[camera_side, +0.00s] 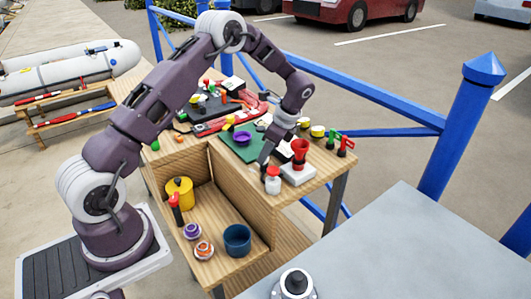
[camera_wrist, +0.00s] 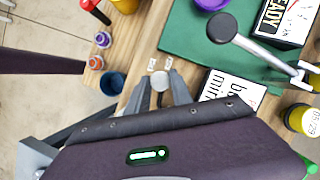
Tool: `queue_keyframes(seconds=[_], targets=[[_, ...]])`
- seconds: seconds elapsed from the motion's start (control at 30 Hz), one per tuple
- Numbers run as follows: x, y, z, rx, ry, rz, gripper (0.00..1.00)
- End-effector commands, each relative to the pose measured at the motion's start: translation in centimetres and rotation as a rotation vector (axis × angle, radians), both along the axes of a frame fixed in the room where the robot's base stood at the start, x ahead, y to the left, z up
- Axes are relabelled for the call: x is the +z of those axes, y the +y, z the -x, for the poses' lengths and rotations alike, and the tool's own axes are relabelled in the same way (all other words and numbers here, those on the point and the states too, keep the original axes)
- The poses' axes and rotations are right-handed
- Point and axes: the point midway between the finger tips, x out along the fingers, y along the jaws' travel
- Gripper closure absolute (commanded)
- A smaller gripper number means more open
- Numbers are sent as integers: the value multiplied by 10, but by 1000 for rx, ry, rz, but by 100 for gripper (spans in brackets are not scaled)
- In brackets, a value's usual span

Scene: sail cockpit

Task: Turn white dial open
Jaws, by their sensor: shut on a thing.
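The white dial (camera_wrist: 159,82) is a small pale round knob on the wooden bench top, close to its edge, in the wrist view. Two small white labels (camera_wrist: 159,64) lie just beyond it; their print is too small to read. My gripper (camera_wrist: 160,88) has its two grey fingertips on either side of the dial, closed on it. In the side view my gripper (camera_side: 265,160) points down at the near part of the bench, left of the red funnel-shaped thing (camera_side: 299,149).
A green mat (camera_wrist: 188,38) and a lever with a dark knob (camera_wrist: 222,27) lie near my gripper. A blue cup (camera_side: 237,238) and yellow can (camera_side: 180,193) stand on the lower shelf.

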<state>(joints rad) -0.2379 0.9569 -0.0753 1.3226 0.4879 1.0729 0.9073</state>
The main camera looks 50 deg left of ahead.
Motion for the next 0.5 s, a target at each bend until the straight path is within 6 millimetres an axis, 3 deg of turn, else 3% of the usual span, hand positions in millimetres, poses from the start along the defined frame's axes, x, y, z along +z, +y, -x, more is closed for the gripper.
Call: queue_keyframes(seconds=[0.5], targets=[[1,2,-3,433,-3,0,100]])
